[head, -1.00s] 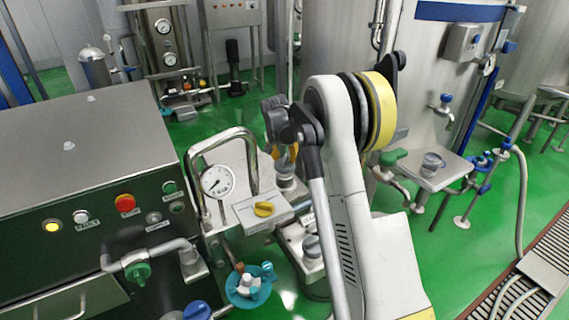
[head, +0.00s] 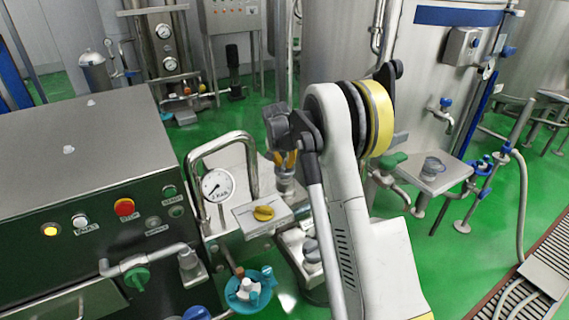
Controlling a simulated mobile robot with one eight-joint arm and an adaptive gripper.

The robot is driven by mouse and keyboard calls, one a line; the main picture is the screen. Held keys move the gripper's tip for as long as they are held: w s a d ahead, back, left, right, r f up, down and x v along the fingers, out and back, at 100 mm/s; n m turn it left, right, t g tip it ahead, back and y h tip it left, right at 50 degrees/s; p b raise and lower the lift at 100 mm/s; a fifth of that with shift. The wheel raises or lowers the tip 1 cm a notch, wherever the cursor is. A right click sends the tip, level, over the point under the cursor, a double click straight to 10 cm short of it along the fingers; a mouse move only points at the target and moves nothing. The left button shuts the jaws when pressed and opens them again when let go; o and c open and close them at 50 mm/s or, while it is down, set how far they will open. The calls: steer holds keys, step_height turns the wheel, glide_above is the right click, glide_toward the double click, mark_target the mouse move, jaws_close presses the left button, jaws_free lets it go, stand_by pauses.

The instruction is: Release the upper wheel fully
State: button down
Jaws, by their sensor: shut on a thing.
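My gripper (head: 285,160) is in the head view, low behind the dark wrist of my arm, over an upright steel pipe fitting (head: 287,186). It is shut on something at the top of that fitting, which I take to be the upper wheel. Yellow-orange parts show there, but I cannot tell finger from wheel. The wrist and the pale forearm hide most of the grip. A teal wheel (head: 246,291) sits lower, at the front of the same unit, apart from my gripper.
A control cabinet (head: 75,150) fills the left. A large tank (head: 430,75) stands behind.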

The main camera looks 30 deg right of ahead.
steer(key=n, duration=0.2)
steer(key=n+t+y+p, duration=0.1)
steer(key=n, duration=0.2)
steer(key=shift+y, duration=0.3)
steer(key=shift+n+y+p, duration=0.65)
steer(key=shift+n+y, duration=0.05)
steer(key=shift+n, duration=1.1)
steer(key=c, duration=1.5)
jaws_free()
steer(key=v, duration=1.2)
steer(key=shift+d, duration=0.1)
